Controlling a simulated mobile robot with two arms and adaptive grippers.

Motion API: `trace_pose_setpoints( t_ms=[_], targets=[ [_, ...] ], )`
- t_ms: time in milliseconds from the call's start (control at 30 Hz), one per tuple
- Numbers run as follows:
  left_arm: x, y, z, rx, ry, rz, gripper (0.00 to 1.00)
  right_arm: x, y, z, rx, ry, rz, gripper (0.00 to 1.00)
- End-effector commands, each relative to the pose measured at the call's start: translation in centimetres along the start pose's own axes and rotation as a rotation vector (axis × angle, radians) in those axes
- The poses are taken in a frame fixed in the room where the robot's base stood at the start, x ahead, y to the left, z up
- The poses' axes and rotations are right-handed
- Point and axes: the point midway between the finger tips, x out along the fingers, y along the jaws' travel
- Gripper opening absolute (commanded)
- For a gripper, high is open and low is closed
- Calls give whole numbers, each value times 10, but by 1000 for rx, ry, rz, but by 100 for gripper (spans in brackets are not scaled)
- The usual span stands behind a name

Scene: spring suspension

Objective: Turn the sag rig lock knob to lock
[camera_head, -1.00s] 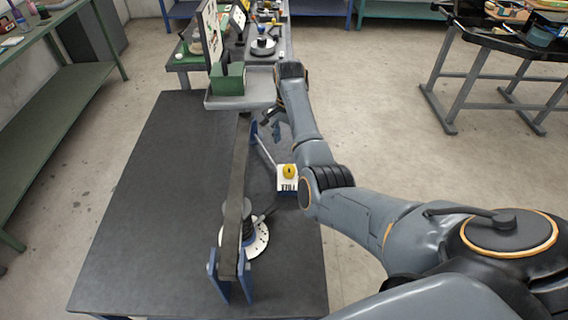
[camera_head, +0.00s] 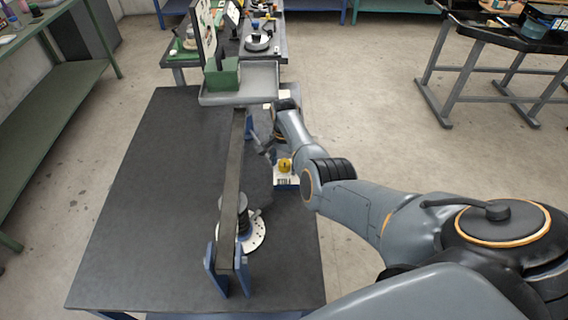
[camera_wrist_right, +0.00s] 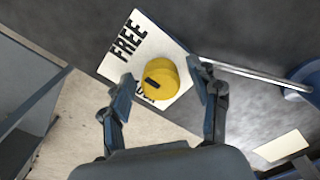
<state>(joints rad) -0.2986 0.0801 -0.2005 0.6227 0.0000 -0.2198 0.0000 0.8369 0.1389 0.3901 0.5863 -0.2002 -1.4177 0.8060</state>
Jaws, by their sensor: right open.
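The yellow lock knob (camera_head: 285,165) sits on a white label plate (camera_head: 287,181) at the right edge of the dark table. In the right wrist view the knob (camera_wrist_right: 160,80) has a black pointer mark, and the plate (camera_wrist_right: 122,52) reads "FREE"; its other word is mostly hidden behind the knob. My right gripper (camera_wrist_right: 165,88) is open, with one fingertip on each side of the knob. I cannot tell whether the fingers touch it. In the head view the right gripper (camera_head: 268,152) is small, just beside the knob. My left gripper is not in view.
The rig's long dark beam (camera_head: 231,185) runs along the table between blue brackets (camera_head: 229,272). A round white dial plate (camera_head: 254,233) lies below it. A grey tray with a green block (camera_head: 222,76) stands at the far end. The table's left side (camera_head: 150,200) is clear.

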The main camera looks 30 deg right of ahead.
Motion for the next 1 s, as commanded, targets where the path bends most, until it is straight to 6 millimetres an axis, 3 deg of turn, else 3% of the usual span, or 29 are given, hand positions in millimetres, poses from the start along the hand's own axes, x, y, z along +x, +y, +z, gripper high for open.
trace_pose_setpoints(
  t_ms=[100,367,667,1000],
  targets=[
    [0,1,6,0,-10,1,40,0,0,0,0,0,0,57],
    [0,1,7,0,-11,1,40,0,0,0,0,0,0,7],
    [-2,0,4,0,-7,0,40,-1,1,0,-32,1,2,7],
    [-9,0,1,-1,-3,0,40,-2,2,-1,-244,1,3,7]
  ],
)
